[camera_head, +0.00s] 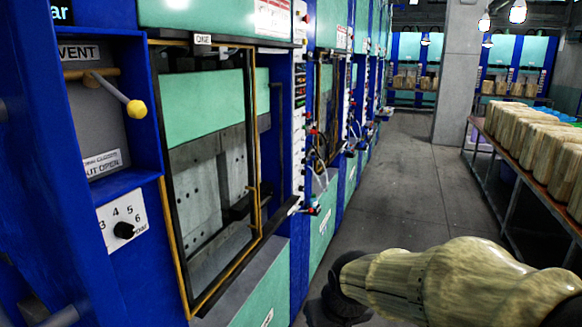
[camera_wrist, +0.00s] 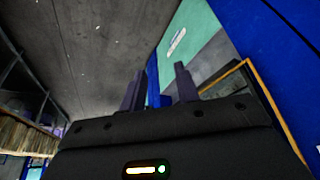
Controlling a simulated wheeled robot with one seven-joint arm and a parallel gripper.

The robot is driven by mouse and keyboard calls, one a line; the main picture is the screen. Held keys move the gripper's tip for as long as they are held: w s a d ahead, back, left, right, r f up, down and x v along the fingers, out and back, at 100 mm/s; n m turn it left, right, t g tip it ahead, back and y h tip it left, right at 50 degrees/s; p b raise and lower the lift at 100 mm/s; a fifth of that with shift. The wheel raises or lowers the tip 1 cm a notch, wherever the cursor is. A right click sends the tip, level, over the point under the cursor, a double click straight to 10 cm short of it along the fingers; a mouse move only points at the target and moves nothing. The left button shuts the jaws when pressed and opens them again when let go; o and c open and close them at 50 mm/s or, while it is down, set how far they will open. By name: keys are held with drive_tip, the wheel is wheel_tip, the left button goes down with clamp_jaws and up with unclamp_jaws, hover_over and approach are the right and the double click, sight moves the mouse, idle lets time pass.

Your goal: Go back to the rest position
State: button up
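My arm (camera_head: 450,283) reaches in from the lower right of the head view, over the aisle floor. Its dark end with my gripper (camera_head: 335,303) is low in the picture, right of the presses; the fingers cannot be made out there. In the wrist view my gripper (camera_wrist: 160,86) shows two dark fingers standing apart with nothing between them. Beyond them are the floor and a blue and green press side. My gripper appears clear of the press.
A blue and green press (camera_head: 222,170) with a yellow-edged window and a yellow-knobbed lever (camera_head: 136,109) stands close on the left. More presses line the aisle. A table with several tan blocks (camera_head: 530,135) is on the right. The aisle floor (camera_head: 385,190) is clear.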

drive_tip(key=s+d+f+m+b, duration=0.1)
drive_tip(key=s+d+f, duration=0.2)
drive_tip(key=f, duration=0.3)
drive_tip(key=s+d+f+m+g+h+b, duration=0.1)
drive_tip(key=s+d+f+b, duration=0.1)
drive_tip(key=s+d+f, duration=0.2)
wheel_tip(320, 180, down, 3)
drive_tip(key=shift+s+d+f+m+g, duration=0.15)
drive_tip(key=shift+d+m+g, duration=0.15)
drive_tip(key=shift+d+m, duration=0.15)
